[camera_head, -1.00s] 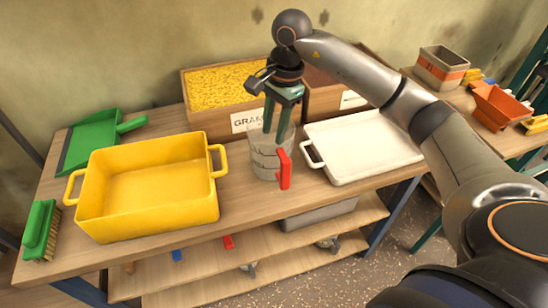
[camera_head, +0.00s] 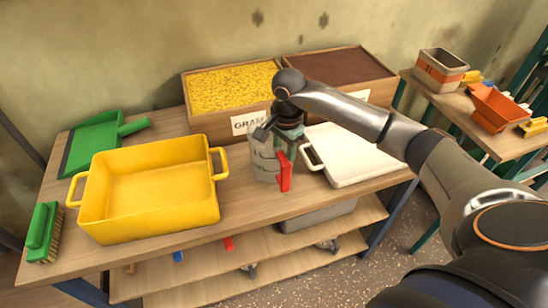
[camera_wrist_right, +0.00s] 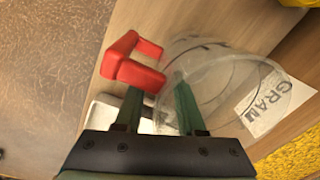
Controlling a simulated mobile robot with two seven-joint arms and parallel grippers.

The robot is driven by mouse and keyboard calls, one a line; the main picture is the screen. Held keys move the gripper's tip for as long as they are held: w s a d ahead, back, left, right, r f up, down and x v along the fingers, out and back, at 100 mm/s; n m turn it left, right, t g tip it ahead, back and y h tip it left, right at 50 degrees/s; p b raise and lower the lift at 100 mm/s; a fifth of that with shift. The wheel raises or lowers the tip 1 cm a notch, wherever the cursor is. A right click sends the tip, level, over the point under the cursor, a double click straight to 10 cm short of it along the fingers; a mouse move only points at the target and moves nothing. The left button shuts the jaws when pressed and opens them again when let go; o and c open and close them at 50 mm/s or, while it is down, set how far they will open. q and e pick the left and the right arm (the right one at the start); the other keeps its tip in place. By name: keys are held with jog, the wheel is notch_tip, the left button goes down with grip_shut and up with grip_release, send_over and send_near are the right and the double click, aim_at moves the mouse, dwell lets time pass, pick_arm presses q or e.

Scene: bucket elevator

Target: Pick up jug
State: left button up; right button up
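The clear jug (camera_head: 262,162) with dark markings and a red handle (camera_head: 285,172) stands upright on the wooden table, between the yellow tub and the white tray. My right gripper (camera_head: 285,142) is down at the jug's top on the handle side. In the right wrist view the clear jug (camera_wrist_right: 225,85) and its red handle (camera_wrist_right: 130,62) lie just beyond the fingers. There the gripper (camera_wrist_right: 158,92) has its green fingers apart, one near the handle and one overlapping the jug's clear wall. Whether either finger touches the jug is unclear. My left gripper is out of view.
A yellow tub (camera_head: 150,218) stands left of the jug, a white tray (camera_head: 352,165) right. Behind are a box of yellow grain (camera_head: 205,122) and a box of brown material (camera_head: 335,64). A green dustpan (camera_head: 92,145) and brush (camera_head: 42,230) lie at the left.

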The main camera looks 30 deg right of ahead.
jog(key=shift+f, duration=0.5)
grip_shut()
dwell(1.1)
